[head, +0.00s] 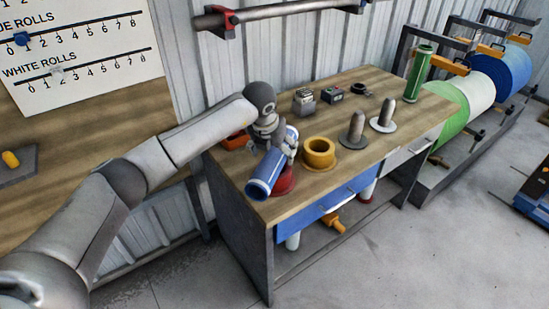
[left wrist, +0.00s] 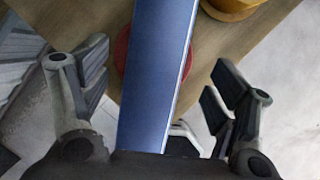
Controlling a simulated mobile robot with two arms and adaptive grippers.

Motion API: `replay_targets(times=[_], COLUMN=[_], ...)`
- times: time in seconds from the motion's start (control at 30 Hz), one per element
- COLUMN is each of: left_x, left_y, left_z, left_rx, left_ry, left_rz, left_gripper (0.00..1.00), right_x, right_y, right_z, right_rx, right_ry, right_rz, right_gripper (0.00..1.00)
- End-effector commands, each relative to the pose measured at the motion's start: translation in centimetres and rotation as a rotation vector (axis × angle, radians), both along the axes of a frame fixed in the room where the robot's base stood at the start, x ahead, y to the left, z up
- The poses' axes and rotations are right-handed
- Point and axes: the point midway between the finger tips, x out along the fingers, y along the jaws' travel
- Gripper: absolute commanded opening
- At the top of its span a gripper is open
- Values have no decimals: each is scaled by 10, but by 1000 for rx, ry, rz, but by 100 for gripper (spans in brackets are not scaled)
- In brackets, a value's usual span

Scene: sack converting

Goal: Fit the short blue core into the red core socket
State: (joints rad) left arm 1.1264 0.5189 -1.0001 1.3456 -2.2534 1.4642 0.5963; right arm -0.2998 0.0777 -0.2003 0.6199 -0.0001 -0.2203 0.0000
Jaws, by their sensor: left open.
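The short blue core (head: 270,169) is a blue tube with a pale stripe. It lies tilted across the table's near left corner, with one open end toward the front left. The red core socket (head: 285,182) is a round red piece on the table, partly hidden behind the core. I cannot tell whether they touch. My left gripper (head: 288,147) is at the core's upper part. In the left wrist view its fingers are spread, with the core (left wrist: 157,75) between them and a visible gap on each side. Red socket edges (left wrist: 187,62) show on both sides of the core there. My right gripper is out of view.
A yellow ring socket (head: 319,154) stands right of the red one. Two grey pegs on round bases (head: 356,131) stand farther right, with a green tube (head: 418,75) at the far end. Small boxes (head: 303,102) are at the back. An orange piece (head: 236,141) is at the left.

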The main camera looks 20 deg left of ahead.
Motion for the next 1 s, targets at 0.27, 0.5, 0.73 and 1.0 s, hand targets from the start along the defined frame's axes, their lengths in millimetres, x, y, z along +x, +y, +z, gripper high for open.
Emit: replay_targets(times=[0.27,0.5,0.73,1.0], left_x=[14,17,17,17], left_y=[3,2,3,3], left_z=[-34,-42,-42,-42], left_rx=[0,1,0,0], left_ry=[4,3,2,2], left_rz=[1,-1,-1,0], left_gripper=[82,82,68,33], right_x=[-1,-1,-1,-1], right_y=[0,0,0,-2], right_z=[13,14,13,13], right_rx=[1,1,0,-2], right_ry=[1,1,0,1], right_rz=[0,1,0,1], right_gripper=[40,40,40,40])
